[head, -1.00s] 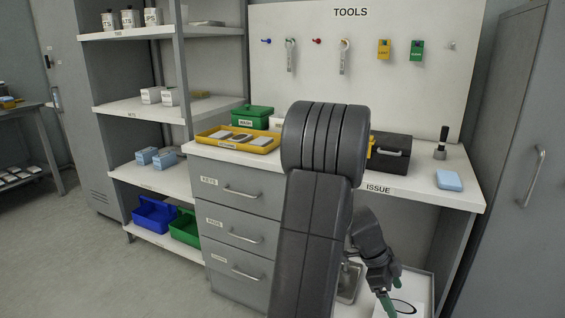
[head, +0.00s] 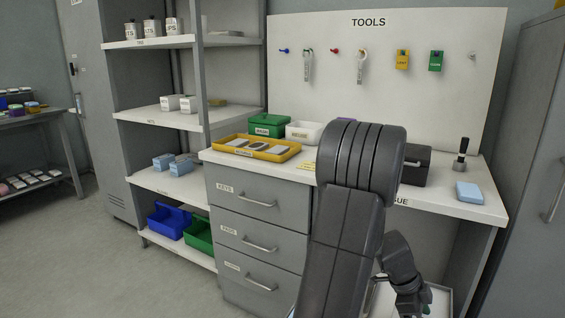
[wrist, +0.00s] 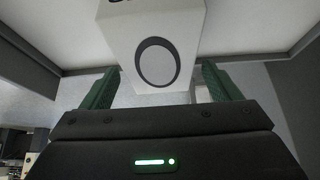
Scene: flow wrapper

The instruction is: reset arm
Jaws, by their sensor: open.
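My gripper (wrist: 158,90) shows in the wrist view with its two green fingers spread apart. It is open. A white box-like thing with a black ring printed on it (wrist: 160,35) lies beyond and between the fingertips; I cannot tell whether a finger touches it. In the head view my arm rises in front of the bench and bends down at the right, where the gripper end is mostly hidden low in the picture.
The bench (head: 485,207) carries a yellow tray (head: 290,152), a green box (head: 268,126), a black case (head: 415,168) and a blue block (head: 469,192). Drawers (head: 257,218) stand below. A shelf unit (head: 160,115) is at left, with open floor (head: 85,260) before it.

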